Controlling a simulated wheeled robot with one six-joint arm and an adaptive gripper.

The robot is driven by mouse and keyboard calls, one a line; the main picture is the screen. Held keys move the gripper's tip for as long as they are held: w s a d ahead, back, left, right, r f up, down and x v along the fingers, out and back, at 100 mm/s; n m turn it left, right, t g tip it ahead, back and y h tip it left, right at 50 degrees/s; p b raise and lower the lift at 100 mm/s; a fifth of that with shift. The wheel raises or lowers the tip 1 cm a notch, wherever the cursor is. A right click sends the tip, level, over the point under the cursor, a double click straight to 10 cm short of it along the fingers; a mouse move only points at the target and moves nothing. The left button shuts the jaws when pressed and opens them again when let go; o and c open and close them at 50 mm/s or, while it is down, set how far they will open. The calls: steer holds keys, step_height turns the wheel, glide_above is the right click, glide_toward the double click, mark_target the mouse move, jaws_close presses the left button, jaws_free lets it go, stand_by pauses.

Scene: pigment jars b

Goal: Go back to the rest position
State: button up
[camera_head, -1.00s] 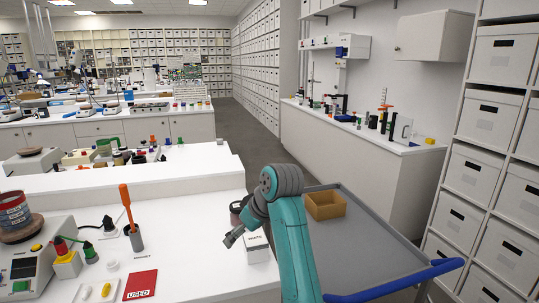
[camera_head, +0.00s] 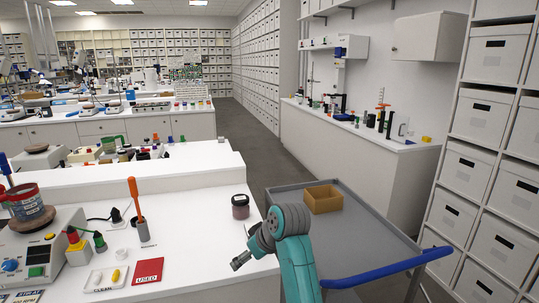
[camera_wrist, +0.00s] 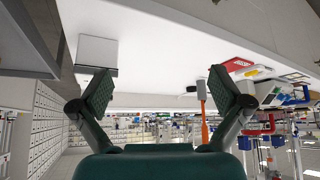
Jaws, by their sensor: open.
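My gripper (camera_head: 240,261) hangs at the near right end of the white bench, at the tip of my teal arm. In the wrist view, my gripper (camera_wrist: 160,88) shows two dark finger pads spread wide with nothing between them. The wrist picture is upside down. A white box (camera_wrist: 97,50) shows there beyond the left finger, apart from the pads as far as I can tell. In the head view my arm covers most of the spot where that box stood. A dark-red jar with a dark lid (camera_head: 240,207) stands upright on the bench beyond my gripper.
A grey trolley with a blue handle (camera_head: 385,268) stands right of the bench, carrying a tan open box (camera_head: 322,198). An orange-handled tool (camera_head: 135,200) stands in a holder. A red "USED" card (camera_head: 148,271) lies left. The bench middle is clear.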

steer(key=s+d+f+m+t, duration=0.1)
steer(key=s+d+f, duration=0.35)
steer(key=f, duration=0.35)
steer(key=s+d+f+m+t+h, duration=0.1)
steer(key=s+d+f+m, duration=0.15)
steer(key=s+f, duration=0.4)
steer(key=s+d+f+m+t, duration=0.1)
steer(key=s+d+f+t, duration=0.2)
steer(key=f, duration=0.7)
steer(key=s+d+f+m+h, duration=0.1)
steer(key=s+d+f, duration=0.35)
steer(key=s, duration=0.55)
steer(key=s+d+m+t+h, duration=0.15)
steer(key=s+d, duration=0.35)
steer(key=s, duration=0.5)
steer(key=s+d+r+m+t, duration=0.1)
steer(key=s+d+r, duration=0.1)
steer(key=s+r, duration=0.6)
steer(key=s+d+r+m+t+h, duration=0.1)
steer(key=s+r, duration=0.7)
steer(key=s, duration=0.8)
steer(key=shift+d+r+t, duration=0.15)
steer(key=shift+d+t, duration=0.45)
steer(key=shift+t, duration=0.05)
steer(key=shift+h, duration=0.25)
